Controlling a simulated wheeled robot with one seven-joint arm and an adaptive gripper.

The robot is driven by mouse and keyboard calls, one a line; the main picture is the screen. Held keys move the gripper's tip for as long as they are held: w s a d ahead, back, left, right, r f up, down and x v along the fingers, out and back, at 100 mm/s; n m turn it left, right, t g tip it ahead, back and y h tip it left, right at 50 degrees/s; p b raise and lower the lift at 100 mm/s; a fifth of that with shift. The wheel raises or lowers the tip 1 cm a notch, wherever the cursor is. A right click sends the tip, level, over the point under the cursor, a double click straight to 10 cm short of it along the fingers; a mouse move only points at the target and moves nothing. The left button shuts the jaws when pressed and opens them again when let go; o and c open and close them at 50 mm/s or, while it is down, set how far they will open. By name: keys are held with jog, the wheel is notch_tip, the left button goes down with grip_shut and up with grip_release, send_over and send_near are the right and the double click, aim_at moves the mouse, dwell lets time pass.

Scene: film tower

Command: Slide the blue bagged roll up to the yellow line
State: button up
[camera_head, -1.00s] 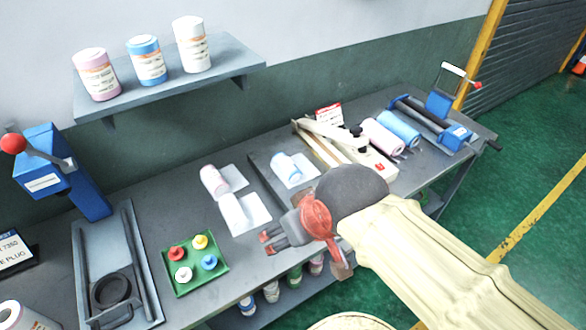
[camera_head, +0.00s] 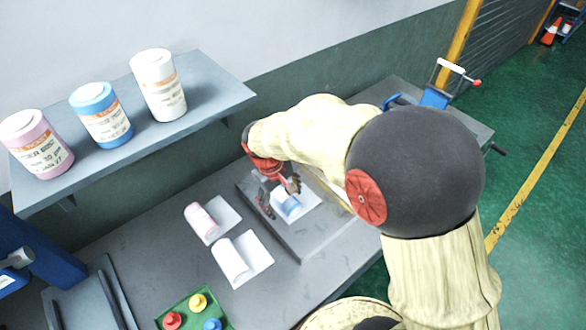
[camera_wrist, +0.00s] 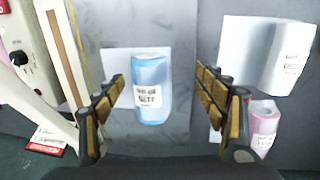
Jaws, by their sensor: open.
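The blue bagged roll (camera_head: 290,206) lies on its white bag on the raised grey plate (camera_head: 307,240). In the wrist view the roll (camera_wrist: 151,90) lies between the two fingers of my gripper (camera_wrist: 160,88), with a gap on each side. My gripper (camera_head: 278,194) is open and low over the plate, partly hiding the roll in the head view. A thin yellow line (camera_wrist: 78,35) runs along the plate at the left of the wrist view, beside the sealer. The roll and its bag are apart from it.
A pink roll (camera_head: 201,221) and a white roll (camera_head: 231,259) lie on bags left of the plate. The cream sealer (camera_wrist: 48,60) stands beyond the line. A green tray (camera_head: 190,312) holds coloured pieces. A shelf (camera_head: 205,100) with several canisters overhangs the back.

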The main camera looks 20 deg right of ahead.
aim_at(287, 199)
jog(key=shift+w+d+r, duration=0.25)
jog(key=shift+w+r, duration=0.05)
jog(key=shift+w, duration=0.3)
jog(key=shift+w+d+r, duration=0.2)
jog(key=shift+w+r, duration=0.05)
jog(key=shift+w, duration=0.35)
jog(key=shift+w+d+f+b, duration=0.1)
jog(key=shift+d+f+b, duration=0.15)
jog(key=shift+f, duration=1)
jog(key=shift+w+d+f+b, duration=0.1)
jog(key=shift+d+f+b, duration=0.15)
jog(key=shift+f, duration=0.95)
jog(key=shift+d+f+b, duration=0.15)
jog(key=shift+f+b, duration=0.2)
jog(key=shift+f, duration=0.9)
jog(key=c, duration=1.5)
